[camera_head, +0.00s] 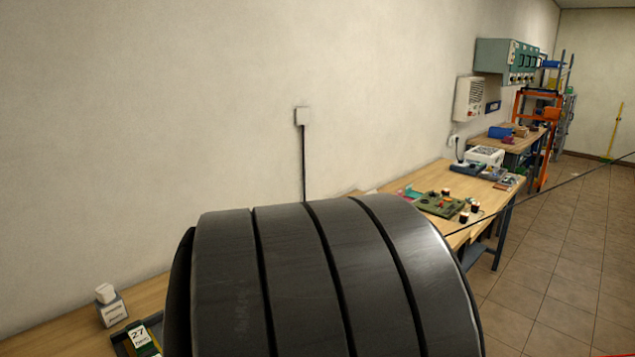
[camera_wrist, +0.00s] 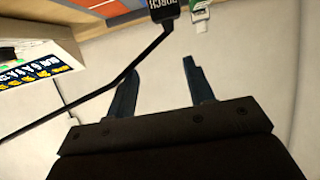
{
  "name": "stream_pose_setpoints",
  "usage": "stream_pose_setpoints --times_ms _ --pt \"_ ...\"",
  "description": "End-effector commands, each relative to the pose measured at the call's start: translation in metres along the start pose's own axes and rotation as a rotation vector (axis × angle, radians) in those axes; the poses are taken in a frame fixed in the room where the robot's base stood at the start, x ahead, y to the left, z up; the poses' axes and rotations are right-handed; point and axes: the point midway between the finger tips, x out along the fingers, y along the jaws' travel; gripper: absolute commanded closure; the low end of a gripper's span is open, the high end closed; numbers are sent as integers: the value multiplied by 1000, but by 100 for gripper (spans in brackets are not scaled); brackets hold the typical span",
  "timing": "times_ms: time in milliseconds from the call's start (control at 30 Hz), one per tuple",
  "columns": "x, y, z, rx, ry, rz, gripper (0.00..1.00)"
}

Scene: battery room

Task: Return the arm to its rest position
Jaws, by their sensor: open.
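My gripper (camera_wrist: 160,88) shows in the wrist view with its two dark blue fingers apart. Nothing is held between them, and a pale wall surface lies behind the gap. The gripper is not visible in the head view, where a large dark ribbed part of my arm fills the lower middle and hides much of the bench.
A wooden bench (camera_head: 60,312) runs along the wall, with a small white-topped container (camera_head: 110,306) at lower left. Farther right, a workbench (camera_head: 430,176) holds a green tray (camera_head: 440,203) and several small items. A dark cable (camera_wrist: 95,92) crosses the wrist view. Tiled floor (camera_head: 560,255) is clear at right.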

Motion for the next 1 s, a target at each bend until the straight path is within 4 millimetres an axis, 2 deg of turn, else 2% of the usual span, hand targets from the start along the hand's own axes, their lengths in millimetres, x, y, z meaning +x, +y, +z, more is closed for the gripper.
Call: stream_pose_setpoints --times_ms 600,1000 --pt "-48 39 -15 0 3 4 52" --pt "-62 49 -19 0 1 0 52"
